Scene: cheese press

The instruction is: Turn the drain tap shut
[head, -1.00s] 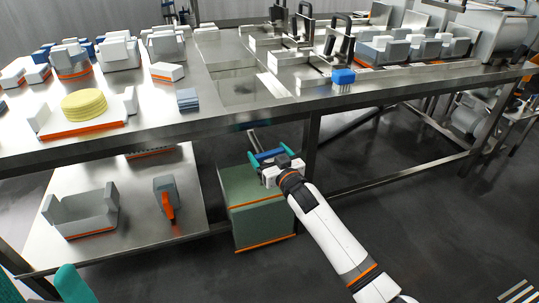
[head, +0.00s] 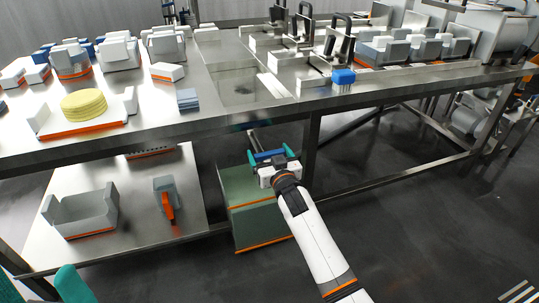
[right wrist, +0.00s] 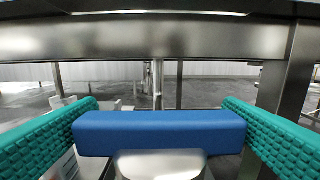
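The drain tap's handle is a blue bar (head: 268,156) below the table edge, above a green bin. In the right wrist view the blue bar (right wrist: 160,133) lies across the picture, with a pale metal part below it. My right gripper (head: 271,157) has its teal fingers at the bar's two ends. In the right wrist view both pads appear to touch the ends, with no gap visible. My left gripper (head: 42,290) shows only as teal fingers cut off at the bottom left corner, apart and with nothing seen between them.
The green bin (head: 255,222) with orange stripes stands on the floor under the tap. The steel table (head: 220,120) is above, and its leg (head: 311,150) stands just right of my right gripper. A lower shelf (head: 135,225) is at left. Floor at right is open.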

